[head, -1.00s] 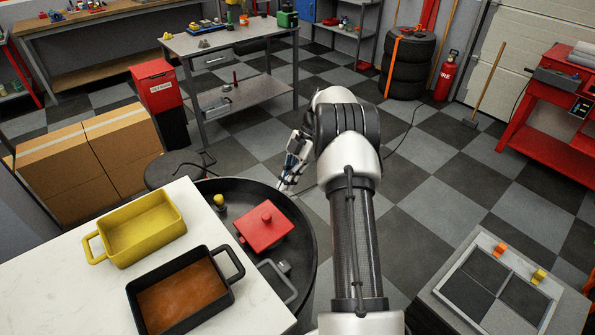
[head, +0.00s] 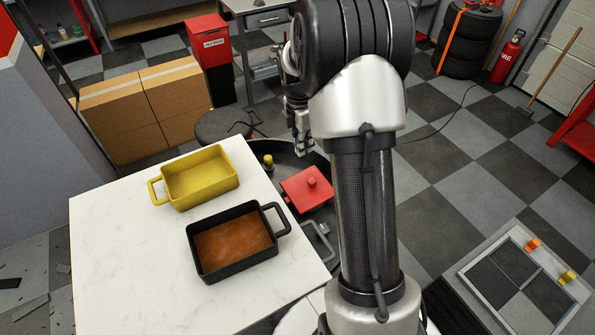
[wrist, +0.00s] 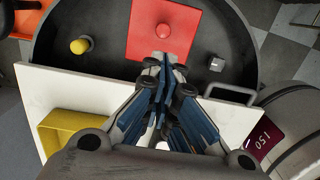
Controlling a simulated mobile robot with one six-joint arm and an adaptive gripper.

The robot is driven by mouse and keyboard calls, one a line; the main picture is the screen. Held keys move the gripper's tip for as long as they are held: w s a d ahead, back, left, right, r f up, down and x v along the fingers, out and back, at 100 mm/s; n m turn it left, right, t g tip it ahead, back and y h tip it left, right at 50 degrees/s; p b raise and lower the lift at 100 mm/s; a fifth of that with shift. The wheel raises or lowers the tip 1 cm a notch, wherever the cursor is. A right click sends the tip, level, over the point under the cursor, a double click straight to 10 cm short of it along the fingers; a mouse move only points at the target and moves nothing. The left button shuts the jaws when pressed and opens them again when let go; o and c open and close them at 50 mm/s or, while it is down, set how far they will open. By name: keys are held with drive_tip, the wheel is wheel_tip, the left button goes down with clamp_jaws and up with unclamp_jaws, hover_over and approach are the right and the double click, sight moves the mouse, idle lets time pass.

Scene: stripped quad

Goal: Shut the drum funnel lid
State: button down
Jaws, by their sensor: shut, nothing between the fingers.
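A wide black round pan (head: 290,158) sits beyond the white counter, partly hidden by my arm. In it lies a red square lid-like piece (head: 302,192) with a round knob; it also shows in the wrist view (wrist: 185,30). A dark round disc (head: 222,127) with a thin wire handle is behind the pan. I cannot tell for sure which of these is the drum funnel lid. My gripper (head: 304,148) is at the pan's far side, beyond the red piece. In the wrist view its fingers (wrist: 166,68) are shut and empty, overlapping the red piece's edge; contact is unclear.
The white counter (head: 115,230) holds a yellow dish (head: 200,180) and a black dish (head: 235,243) with brown contents. A yellow-topped piece (head: 268,161) stands in the pan. Cardboard boxes (head: 130,115) and a red bin (head: 210,50) are behind.

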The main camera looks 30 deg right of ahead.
sight(309, 181)
drive_tip(key=f+b, duration=0.1)
drive_tip(key=f, duration=0.3)
drive_tip(key=f+b, duration=0.2)
drive_tip(key=f, duration=0.3)
drive_tip(key=d+f+b, duration=0.1)
drive_tip(key=f, duration=0.3)
drive_tip(key=shift+s+d+f+b, duration=0.1)
drive_tip(key=shift+f+b, duration=0.2)
drive_tip(key=shift+f, duration=0.15)
drive_tip(key=shift+d+f, duration=0.35)
drive_tip(key=shift+f, duration=0.35)
drive_tip(key=shift+a+r, duration=0.1)
drive_tip(key=shift+r, duration=0.05)
